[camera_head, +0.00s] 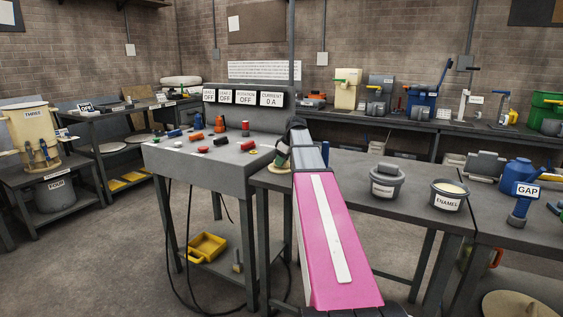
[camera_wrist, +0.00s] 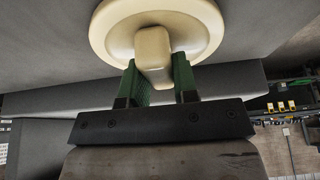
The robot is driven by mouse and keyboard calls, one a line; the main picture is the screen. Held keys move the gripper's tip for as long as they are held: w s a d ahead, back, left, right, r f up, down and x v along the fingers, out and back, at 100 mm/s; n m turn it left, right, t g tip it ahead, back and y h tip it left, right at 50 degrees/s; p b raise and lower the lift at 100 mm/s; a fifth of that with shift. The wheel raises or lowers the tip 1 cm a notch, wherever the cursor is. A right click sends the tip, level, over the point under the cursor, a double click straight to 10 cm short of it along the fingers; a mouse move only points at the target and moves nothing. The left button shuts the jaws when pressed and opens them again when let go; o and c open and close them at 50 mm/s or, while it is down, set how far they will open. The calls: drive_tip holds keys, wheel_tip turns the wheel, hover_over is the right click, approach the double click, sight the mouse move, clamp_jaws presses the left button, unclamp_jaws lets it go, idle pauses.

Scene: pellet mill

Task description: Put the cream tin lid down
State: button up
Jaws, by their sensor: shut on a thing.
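The cream tin lid (camera_wrist: 112,27) is a round disc with a block-shaped knob. In the wrist view, the green fingers of my gripper (camera_wrist: 155,72) stand on both sides of the knob and are shut on it. In the head view, my gripper (camera_head: 283,157) points down beyond my pink arm, and the lid (camera_head: 278,169) shows beneath it at the left end of the grey table (camera_head: 345,178). I cannot tell whether the lid touches the tabletop. My gripper and arm hide part of the lid.
A grey lidded tin (camera_head: 386,184) and an open tin labelled ENAMEL (camera_head: 447,196) stand on the table to the right. The control desk (camera_head: 200,160) with several coloured knobs adjoins on the left. The tabletop between my arm and the grey tin looks clear.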

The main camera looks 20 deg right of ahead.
drive_tip(key=o, duration=0.9)
drive_tip(key=shift+f, duration=0.1)
drive_tip(key=shift+o, duration=0.2)
drive_tip(key=v, duration=1.2)
drive_tip(key=shift+s, duration=0.1)
